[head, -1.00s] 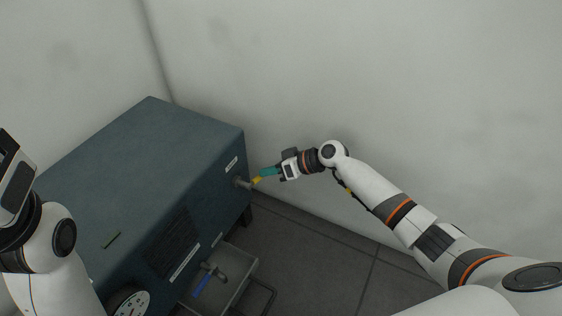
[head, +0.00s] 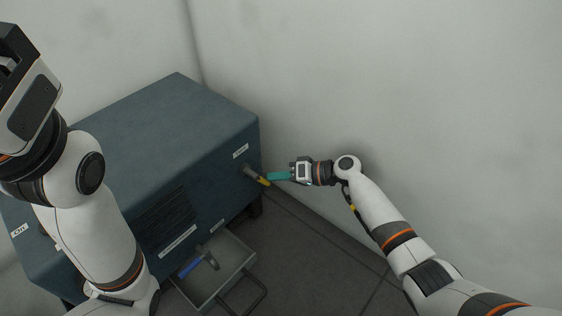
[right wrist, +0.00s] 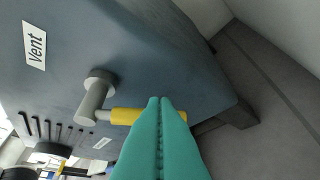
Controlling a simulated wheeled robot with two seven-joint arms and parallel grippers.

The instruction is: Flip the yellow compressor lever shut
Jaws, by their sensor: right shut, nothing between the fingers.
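The compressor lever has a grey stem and a yellow handle (head: 264,182); it stands out from the side face of the blue-grey compressor box (head: 170,125). In the right wrist view the yellow handle (right wrist: 126,116) runs rightward from the grey stem, below the "Vent" label (right wrist: 34,46). My right gripper (head: 268,176) has teal fingers, shut and empty, with the tips right beside the handle in the head view. In the right wrist view its fingertips (right wrist: 160,101) overlap the handle's far end; I cannot tell whether they touch. My left arm shows at the left, but its fingers do not.
An open metal drawer (head: 238,262) below the side face holds a blue-handled tool (head: 190,268). Pale walls (head: 400,90) stand close behind the box and my right arm. Dark floor (head: 320,255) lies open at the lower right.

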